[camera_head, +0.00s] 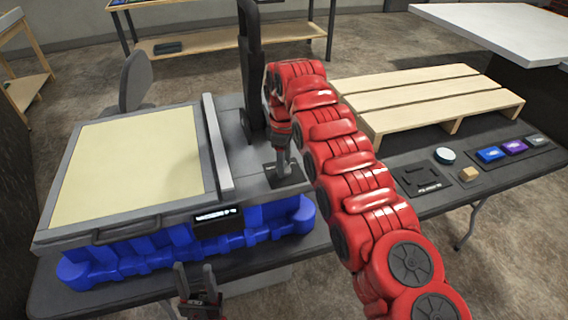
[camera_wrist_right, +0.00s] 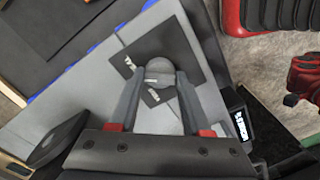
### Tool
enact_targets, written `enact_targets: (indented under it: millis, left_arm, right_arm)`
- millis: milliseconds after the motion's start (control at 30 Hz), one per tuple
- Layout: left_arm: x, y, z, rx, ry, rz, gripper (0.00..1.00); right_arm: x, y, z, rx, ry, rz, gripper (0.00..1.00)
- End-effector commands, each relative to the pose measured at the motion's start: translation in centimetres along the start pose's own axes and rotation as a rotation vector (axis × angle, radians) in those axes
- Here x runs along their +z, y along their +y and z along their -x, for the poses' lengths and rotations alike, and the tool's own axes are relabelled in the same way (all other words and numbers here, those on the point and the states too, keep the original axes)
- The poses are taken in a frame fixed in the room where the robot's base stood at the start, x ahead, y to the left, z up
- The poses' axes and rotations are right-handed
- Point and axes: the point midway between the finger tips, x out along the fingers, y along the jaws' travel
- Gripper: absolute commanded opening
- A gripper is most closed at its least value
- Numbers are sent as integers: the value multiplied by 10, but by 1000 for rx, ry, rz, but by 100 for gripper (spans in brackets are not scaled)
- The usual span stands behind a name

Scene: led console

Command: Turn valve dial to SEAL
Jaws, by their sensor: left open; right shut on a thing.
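The valve dial (camera_wrist_right: 158,70) is a small round dark grey knob on a black plate (camera_wrist_right: 184,44) with white lettering, too small to read surely. My right gripper (camera_wrist_right: 157,85) is shut on the dial, one finger on each side. In the head view the red right arm reaches over the console and its gripper (camera_head: 283,160) points down at the black plate (camera_head: 290,179); the knob is mostly hidden there. My left gripper (camera_head: 196,275) is open and empty at the front edge of the table, apart from the console.
The grey console (camera_head: 222,150) has a large cream panel (camera_head: 130,160), a tall dark post (camera_head: 250,70) and a blue base (camera_head: 150,250). To the right are a wooden pallet (camera_head: 420,98), a round white-topped button (camera_head: 445,155), a small wooden block (camera_head: 468,174) and coloured buttons (camera_head: 514,147).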

Motion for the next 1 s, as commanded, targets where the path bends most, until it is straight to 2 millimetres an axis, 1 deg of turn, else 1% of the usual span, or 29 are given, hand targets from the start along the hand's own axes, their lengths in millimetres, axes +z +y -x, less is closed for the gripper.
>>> enact_targets:
  millis: [133, 333, 867, 900, 967, 1000]
  left_arm:
    - [0, 0, 2, 0, 0, 0, 48]
    - [0, 0, 3, 0, 0, 0, 48]
    - [0, 0, 3, 0, 0, 0, 48]
    - [0, 0, 3, 0, 0, 0, 48]
    - [0, 0, 3, 0, 0, 0, 48]
    - [0, 0, 3, 0, 0, 0, 48]
  right_arm:
    - [0, 0, 0, 0, 1, -74, 0]
    - [0, 0, 0, 0, 0, -135, 0]
    - [0, 0, 0, 0, 0, -158, 0]
    - [0, 0, 0, 0, 0, -158, 52]
    - [0, 0, 0, 0, 0, -158, 62]
    - [0, 0, 0, 0, 0, -158, 70]
